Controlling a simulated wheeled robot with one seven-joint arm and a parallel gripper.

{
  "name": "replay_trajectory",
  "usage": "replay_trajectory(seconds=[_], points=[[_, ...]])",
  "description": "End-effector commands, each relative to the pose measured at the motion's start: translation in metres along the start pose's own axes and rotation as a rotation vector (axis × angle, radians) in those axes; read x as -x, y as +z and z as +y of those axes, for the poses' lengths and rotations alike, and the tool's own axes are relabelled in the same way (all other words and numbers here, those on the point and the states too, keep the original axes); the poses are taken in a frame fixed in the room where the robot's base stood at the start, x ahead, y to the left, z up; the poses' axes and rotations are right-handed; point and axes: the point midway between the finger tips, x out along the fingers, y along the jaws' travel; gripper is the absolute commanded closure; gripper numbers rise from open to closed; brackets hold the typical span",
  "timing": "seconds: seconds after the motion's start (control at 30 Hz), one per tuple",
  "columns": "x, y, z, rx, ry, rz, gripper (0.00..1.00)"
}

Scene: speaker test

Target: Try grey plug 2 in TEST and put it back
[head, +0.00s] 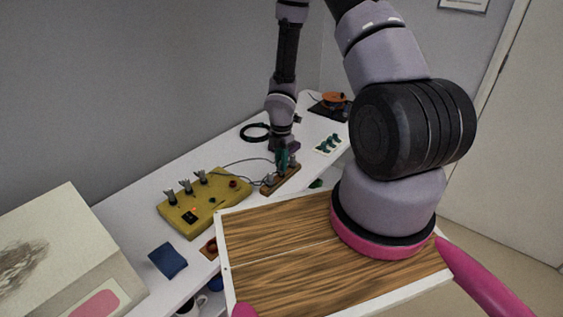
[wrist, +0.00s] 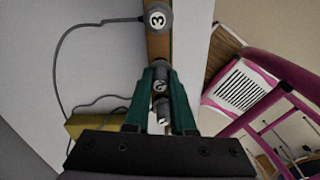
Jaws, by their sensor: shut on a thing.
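My gripper (head: 283,160) points down over a narrow wooden rack (head: 272,187) beside the yellow box. In the wrist view its green fingers (wrist: 161,92) are shut on a small grey plug (wrist: 160,88), with the wooden rack (wrist: 158,47) behind it. I cannot read the plug's number or tell whether it is seated in the rack or just above it. A round cap marked 3 (wrist: 157,18) sits farther along the rack. The yellow box (head: 190,217) has several grey upright pieces along its back, a red knob (head: 233,183) and a small dark panel. No TEST label is readable.
A black cable coil (head: 255,132), a pale card with green pieces (head: 328,144) and an orange-topped device (head: 335,99) lie farther back on the white table. A blue pad (head: 168,260) lies in front. My wood-topped base and arm cover the right.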

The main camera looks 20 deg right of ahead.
Motion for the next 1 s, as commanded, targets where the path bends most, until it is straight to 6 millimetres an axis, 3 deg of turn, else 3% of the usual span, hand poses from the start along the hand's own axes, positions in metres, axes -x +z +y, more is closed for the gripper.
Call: replay_trajectory(seconds=[0.33,0.37,0.43,0.77,1.0], points=[[-0.007,0.000,-0.001,-0.001,-0.002,0.000,1.00],[-0.007,0.000,-0.001,-0.001,-0.001,0.000,0.70],[-0.007,0.000,-0.001,-0.001,-0.001,0.000,0.43],[-0.006,0.000,0.000,-0.001,0.000,0.000,0.42],[0.007,0.000,0.000,-0.003,0.000,0.001,0.42]])
